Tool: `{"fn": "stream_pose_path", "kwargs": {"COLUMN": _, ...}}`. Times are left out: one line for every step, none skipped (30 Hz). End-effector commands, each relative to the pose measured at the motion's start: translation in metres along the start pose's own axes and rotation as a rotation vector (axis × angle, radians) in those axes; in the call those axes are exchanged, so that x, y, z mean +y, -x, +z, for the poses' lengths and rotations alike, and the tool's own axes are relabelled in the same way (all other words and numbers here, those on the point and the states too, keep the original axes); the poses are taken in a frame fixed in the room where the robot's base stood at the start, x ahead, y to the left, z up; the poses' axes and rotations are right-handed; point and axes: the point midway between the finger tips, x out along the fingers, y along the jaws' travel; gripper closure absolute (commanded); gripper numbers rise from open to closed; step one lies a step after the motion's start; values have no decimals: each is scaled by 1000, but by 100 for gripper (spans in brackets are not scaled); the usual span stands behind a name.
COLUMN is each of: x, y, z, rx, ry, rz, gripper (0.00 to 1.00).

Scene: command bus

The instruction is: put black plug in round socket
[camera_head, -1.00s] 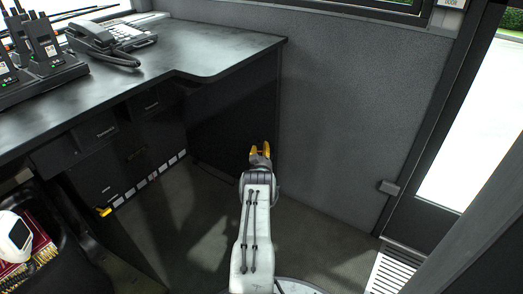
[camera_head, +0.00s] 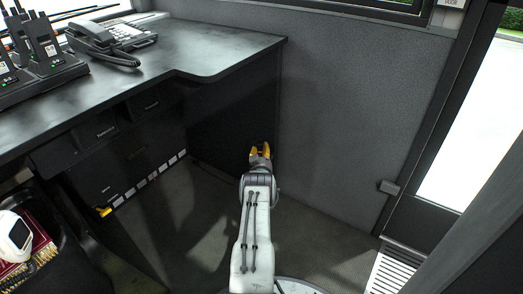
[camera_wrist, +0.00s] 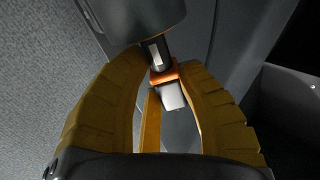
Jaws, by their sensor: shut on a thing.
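My gripper (camera_head: 260,150) is low in front of the desk's end panel in the head view. In the wrist view its yellow fingers (camera_wrist: 163,78) are shut around a plug-like piece (camera_wrist: 164,72) with a black neck, an orange collar and a silver block. A wide dark cylindrical part (camera_wrist: 150,18) adjoins the neck at the top; I cannot tell whether it belongs to the same plug. The held piece is too small to make out in the head view. I cannot pick out a round socket in either view.
A row of small white squares (camera_head: 146,182) runs along the cabinet's lower edge, with a yellow item (camera_head: 103,211) at its left end. The desk (camera_head: 200,55) carries a phone (camera_head: 110,40) and radios (camera_head: 40,50). Open floor (camera_head: 320,235) lies right of my arm.

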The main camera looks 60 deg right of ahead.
Motion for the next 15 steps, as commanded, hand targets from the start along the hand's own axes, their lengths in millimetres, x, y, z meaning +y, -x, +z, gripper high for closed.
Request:
{"fn": "stream_pose_path", "kwargs": {"x": 0, "y": 0, "z": 2, "rx": 0, "ry": 0, "rz": 0, "gripper": 100}}
{"fn": "stream_pose_path", "kwargs": {"x": 0, "y": 0, "z": 2, "rx": -1, "ry": 0, "rz": 0, "gripper": 100}}
{"fn": "stream_pose_path", "kwargs": {"x": 0, "y": 0, "z": 3, "rx": -1, "ry": 0, "rz": 0, "gripper": 100}}
{"fn": "stream_pose_path", "kwargs": {"x": 0, "y": 0, "z": 4, "rx": -1, "ry": 0, "rz": 0, "gripper": 100}}
{"fn": "stream_pose_path", "kwargs": {"x": 0, "y": 0, "z": 4, "rx": 0, "ry": 0, "rz": 0, "gripper": 100}}
{"fn": "stream_pose_path", "kwargs": {"x": 0, "y": 0, "z": 5, "rx": 0, "ry": 0, "rz": 0, "gripper": 100}}
{"fn": "stream_pose_path", "kwargs": {"x": 0, "y": 0, "z": 5, "rx": 0, "ry": 0, "rz": 0, "gripper": 100}}
{"fn": "stream_pose_path", "kwargs": {"x": 0, "y": 0, "z": 6, "rx": 0, "ry": 0, "rz": 0, "gripper": 100}}
{"fn": "stream_pose_path", "kwargs": {"x": 0, "y": 0, "z": 6, "rx": 0, "ry": 0, "rz": 0, "gripper": 100}}
{"fn": "stream_pose_path", "kwargs": {"x": 0, "y": 0, "z": 7, "rx": 0, "ry": 0, "rz": 0, "gripper": 100}}
{"fn": "stream_pose_path", "kwargs": {"x": 0, "y": 0, "z": 8, "rx": 0, "ry": 0, "rz": 0, "gripper": 100}}
{"fn": "stream_pose_path", "kwargs": {"x": 0, "y": 0, "z": 9, "rx": -1, "ry": 0, "rz": 0, "gripper": 100}}
{"fn": "stream_pose_path", "kwargs": {"x": 0, "y": 0, "z": 9, "rx": -1, "ry": 0, "rz": 0, "gripper": 100}}
{"fn": "stream_pose_path", "kwargs": {"x": 1, "y": 0, "z": 10, "rx": -1, "ry": 0, "rz": 0, "gripper": 100}}
{"fn": "stream_pose_path", "kwargs": {"x": 1, "y": 0, "z": 11, "rx": -2, "ry": 0, "rz": 0, "gripper": 100}}
